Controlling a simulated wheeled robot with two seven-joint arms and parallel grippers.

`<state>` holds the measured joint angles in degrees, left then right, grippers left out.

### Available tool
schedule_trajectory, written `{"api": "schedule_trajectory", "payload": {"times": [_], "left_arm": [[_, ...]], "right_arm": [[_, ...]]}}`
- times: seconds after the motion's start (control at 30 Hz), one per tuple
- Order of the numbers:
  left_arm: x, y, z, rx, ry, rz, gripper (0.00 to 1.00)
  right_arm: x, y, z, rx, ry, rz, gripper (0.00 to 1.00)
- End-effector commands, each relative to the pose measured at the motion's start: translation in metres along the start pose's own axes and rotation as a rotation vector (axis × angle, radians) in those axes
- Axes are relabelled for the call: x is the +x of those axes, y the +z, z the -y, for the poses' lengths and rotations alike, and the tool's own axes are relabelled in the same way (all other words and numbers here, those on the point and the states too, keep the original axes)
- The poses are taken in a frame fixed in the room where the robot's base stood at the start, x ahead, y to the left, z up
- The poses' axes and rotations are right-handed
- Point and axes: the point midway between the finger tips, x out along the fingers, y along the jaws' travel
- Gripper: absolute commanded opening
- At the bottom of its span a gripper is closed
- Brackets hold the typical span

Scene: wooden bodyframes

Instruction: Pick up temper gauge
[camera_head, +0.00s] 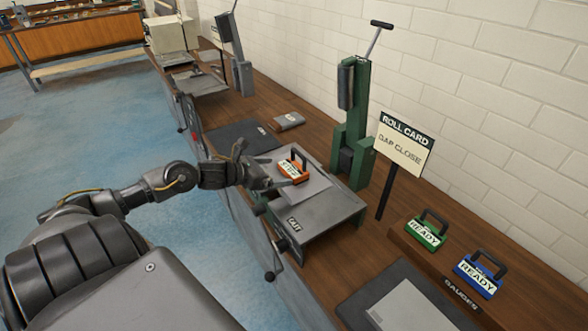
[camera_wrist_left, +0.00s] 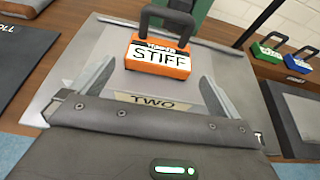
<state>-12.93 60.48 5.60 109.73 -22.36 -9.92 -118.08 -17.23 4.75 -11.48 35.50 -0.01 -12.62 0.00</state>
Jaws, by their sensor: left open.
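The temper gauge appears to be the orange block (camera_head: 293,168) with a dark handle and a white label reading STIFF. It sits on a light sheet on a grey machine bed (camera_head: 318,214). In the left wrist view the orange block (camera_wrist_left: 158,58) stands upright just ahead of my fingers, its handle at the top. My left gripper (camera_head: 265,168) is open and empty, just left of the block in the head view. In the left wrist view its fingers (camera_wrist_left: 158,80) spread to either side, short of the block. My right gripper is not in view.
A green press (camera_head: 352,130) with a lever stands behind the bed. A ROLL CARD sign (camera_head: 403,145) stands to its right. A green READY block (camera_head: 425,232) and a blue READY block (camera_head: 478,273) sit on a gauges shelf. A dark mat (camera_head: 243,137) lies left of the bed.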

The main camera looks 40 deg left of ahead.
Motion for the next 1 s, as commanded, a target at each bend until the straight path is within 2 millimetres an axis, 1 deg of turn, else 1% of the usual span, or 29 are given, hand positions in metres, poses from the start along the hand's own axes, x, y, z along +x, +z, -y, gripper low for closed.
{"api": "schedule_trajectory", "payload": {"times": [0.07,0.23,0.4,0.53,0.7,0.73,0.77,1.0], "left_arm": [[0.005,0.003,-0.001,-0.002,0.001,0.003,1.0],[0.025,0.006,-0.001,-0.005,0.002,0.004,1.0],[0.045,0.004,-0.001,-0.004,0.002,0.003,1.0],[0.05,0.002,-0.001,0.0,0.001,0.001,1.0],[0.05,0.001,-0.001,0.0,0.0,0.0,1.0],[0.05,0.001,-0.001,0.0,0.0,0.0,0.99],[0.05,0.001,-0.001,0.0,0.0,0.0,0.95],[0.05,0.001,-0.001,0.0,0.0,0.0,0.63]], "right_arm": [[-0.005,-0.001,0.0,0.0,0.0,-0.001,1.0],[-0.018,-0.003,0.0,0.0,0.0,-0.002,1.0],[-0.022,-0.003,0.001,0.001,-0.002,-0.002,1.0],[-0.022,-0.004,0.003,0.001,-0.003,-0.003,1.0],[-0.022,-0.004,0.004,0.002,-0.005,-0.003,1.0],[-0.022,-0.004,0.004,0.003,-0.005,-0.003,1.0],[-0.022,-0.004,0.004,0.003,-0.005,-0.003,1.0],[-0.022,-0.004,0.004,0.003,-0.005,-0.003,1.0]]}}
